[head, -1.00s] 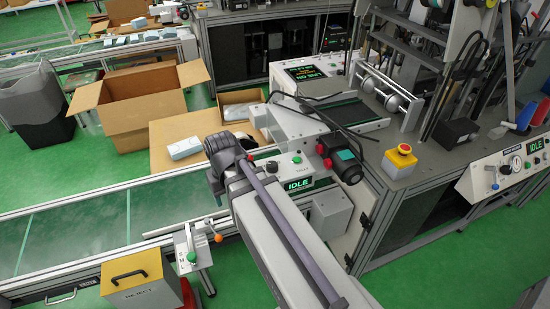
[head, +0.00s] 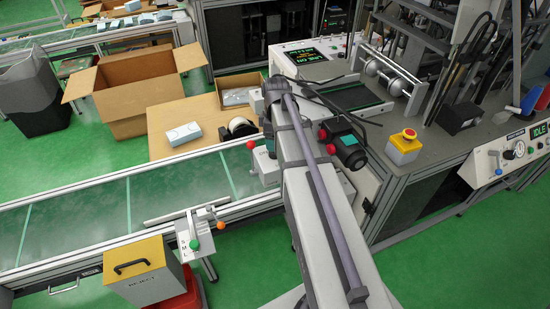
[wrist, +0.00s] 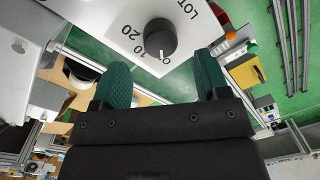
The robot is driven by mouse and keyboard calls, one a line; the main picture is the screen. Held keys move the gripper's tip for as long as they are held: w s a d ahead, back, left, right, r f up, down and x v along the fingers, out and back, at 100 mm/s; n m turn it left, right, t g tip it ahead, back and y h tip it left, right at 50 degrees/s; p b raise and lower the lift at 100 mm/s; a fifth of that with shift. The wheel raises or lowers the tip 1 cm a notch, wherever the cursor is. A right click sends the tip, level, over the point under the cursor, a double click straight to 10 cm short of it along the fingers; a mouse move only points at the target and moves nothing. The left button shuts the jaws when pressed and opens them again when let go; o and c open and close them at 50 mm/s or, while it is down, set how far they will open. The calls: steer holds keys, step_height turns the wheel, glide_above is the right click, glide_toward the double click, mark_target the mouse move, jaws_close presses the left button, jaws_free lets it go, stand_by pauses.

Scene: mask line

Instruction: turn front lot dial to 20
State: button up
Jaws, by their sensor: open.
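In the wrist view the lot dial (wrist: 160,37) is a dark round knob on a white plate marked LOT, with 10 and 20 printed beside it. In the head view my arm hides the dial and the gripper's fingers.
A conveyor (head: 90,220) runs along the left, with an open cardboard box (head: 140,100) behind it. A yellow-lidded reject bin (head: 140,265) stands in front. A red emergency button (head: 408,136) on a yellow box sits on the machine at the right.

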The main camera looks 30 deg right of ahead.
step_height(320, 180, down, 5)
steer(key=b, duration=0.3)
steer(key=shift+s, duration=0.1)
steer(key=shift+r, duration=0.15)
steer(key=c, duration=0.9)
